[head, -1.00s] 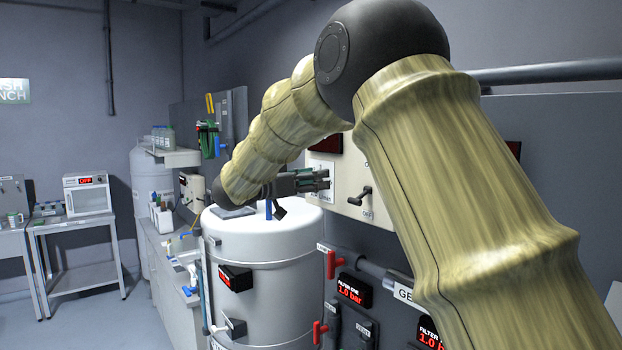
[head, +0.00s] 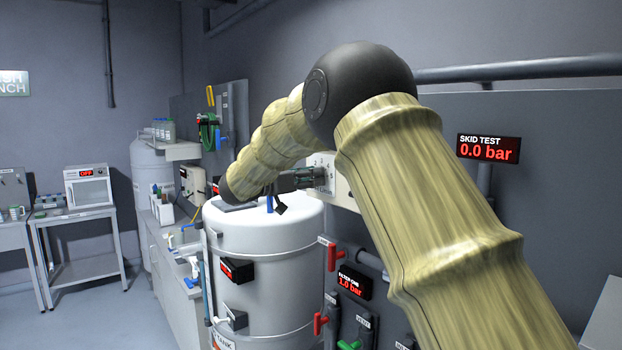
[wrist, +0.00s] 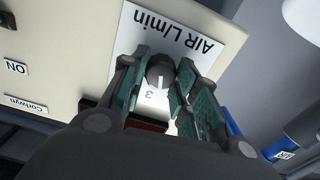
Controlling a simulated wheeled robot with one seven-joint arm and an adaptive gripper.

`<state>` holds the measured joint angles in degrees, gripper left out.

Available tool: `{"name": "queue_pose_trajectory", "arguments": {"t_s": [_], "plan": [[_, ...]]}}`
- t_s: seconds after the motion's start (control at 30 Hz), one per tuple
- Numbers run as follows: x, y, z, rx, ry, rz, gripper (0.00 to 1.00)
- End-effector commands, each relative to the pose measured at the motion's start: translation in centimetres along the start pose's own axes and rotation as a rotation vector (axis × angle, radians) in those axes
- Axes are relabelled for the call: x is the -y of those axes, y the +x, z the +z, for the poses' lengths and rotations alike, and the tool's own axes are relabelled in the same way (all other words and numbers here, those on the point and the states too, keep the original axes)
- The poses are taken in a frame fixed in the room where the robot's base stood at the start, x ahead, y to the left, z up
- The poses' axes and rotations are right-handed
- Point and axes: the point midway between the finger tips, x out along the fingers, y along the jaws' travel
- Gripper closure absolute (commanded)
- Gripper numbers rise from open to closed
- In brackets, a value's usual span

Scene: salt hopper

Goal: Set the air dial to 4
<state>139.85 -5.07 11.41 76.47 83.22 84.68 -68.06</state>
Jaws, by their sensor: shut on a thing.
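The air dial (wrist: 160,70) is a dark round knob with a pale pointer line. It sits on a white plate (wrist: 208,30) marked AIR L/min, upside down in the wrist view. A 3 shows on the plate beside the knob; the other numbers are hidden by my fingers. The pointer line points down in the wrist view, near the 3; its exact reading is hard to tell. My gripper (wrist: 162,92) is shut on the knob, with a green-padded finger on either side. In the head view my gripper (head: 318,177) reaches the cream panel, and the dial is hidden.
The cream panel (head: 343,192) is partly behind my arm. A white tank (head: 262,235) stands below my gripper. Red-handled valves (head: 332,257) and a 1.0 bar display (head: 354,284) are right of it. A SKID TEST display (head: 488,148) reads 0.0 bar.

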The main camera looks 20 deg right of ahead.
Motion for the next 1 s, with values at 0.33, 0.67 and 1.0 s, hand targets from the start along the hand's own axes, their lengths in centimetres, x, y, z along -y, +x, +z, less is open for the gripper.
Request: {"name": "queue_pose_trajectory", "arguments": {"t_s": [0.33, 0.67, 1.0], "plan": [[0.1, 0.2, 0.5, 0.004, 0.021, -0.001, 0.94], [0.1, 0.3, 1.1, 0.006, 0.203, 0.000, 0.94], [0.1, 0.3, 1.2, 0.006, 0.514, 0.001, 0.94]]}}
